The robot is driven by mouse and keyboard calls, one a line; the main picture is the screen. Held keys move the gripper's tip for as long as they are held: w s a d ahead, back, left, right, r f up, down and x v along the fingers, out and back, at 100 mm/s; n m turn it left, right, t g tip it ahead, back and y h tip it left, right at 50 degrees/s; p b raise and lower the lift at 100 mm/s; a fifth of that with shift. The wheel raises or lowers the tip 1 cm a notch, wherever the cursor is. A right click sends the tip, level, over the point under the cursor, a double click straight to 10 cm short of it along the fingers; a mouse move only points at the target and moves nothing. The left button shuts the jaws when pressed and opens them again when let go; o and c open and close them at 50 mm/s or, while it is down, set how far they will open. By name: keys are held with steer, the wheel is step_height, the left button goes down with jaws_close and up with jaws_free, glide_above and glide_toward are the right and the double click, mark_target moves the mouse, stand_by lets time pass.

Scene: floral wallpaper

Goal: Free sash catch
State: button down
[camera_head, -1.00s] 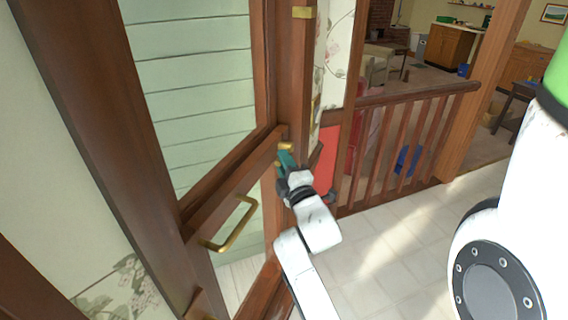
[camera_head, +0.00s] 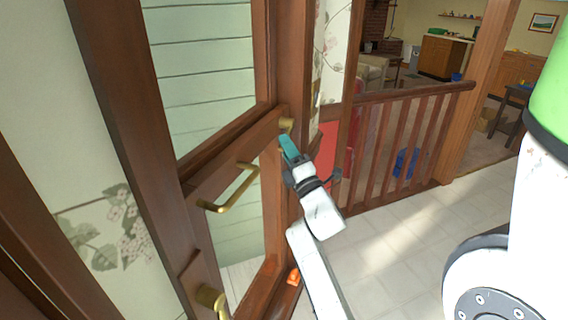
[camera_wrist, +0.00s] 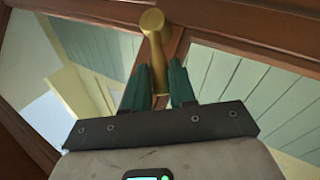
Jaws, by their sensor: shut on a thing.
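The brass sash catch (camera_head: 286,124) sits at the right end of the wooden sash rail (camera_head: 236,150). In the wrist view, the catch (camera_wrist: 153,22) has a round knob at the top and a stem running down between my teal fingers. My gripper (camera_head: 289,147) reaches it from below right, and in the wrist view my gripper (camera_wrist: 161,78) is shut on the stem. A second brass knob-like fitting (camera_head: 211,297) sits lower left on the frame.
A brass pull handle (camera_head: 235,192) sticks out from the sash, left of my gripper. A wooden railing (camera_head: 408,140) stands to the right, with a red panel (camera_head: 328,150) close behind my gripper. Pale tiled floor (camera_head: 400,235) lies open at right.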

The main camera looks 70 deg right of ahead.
steer(key=d+f+n+t+y+b, duration=0.1)
steer(key=d+n+t+y+b, duration=0.2)
steer(key=n+y+b, duration=0.7)
steer(key=d+f+n+t+y+b, duration=0.2)
steer(key=d+n+t+y+b, duration=0.2)
steer(key=n+y+b, duration=0.6)
steer(key=n+t+b, duration=0.1)
steer(key=n+b, duration=0.5)
steer(key=b, duration=0.3)
steer(key=shift+s+f+t+b, duration=0.25)
steer(key=shift+t+b, duration=0.15)
steer(key=shift+r+n+y, duration=0.1)
steer(key=shift+n+y, duration=0.3)
steer(key=shift+d, duration=0.1)
steer(key=c, duration=0.9)
jaws_free()
steer(key=shift+d, duration=0.15)
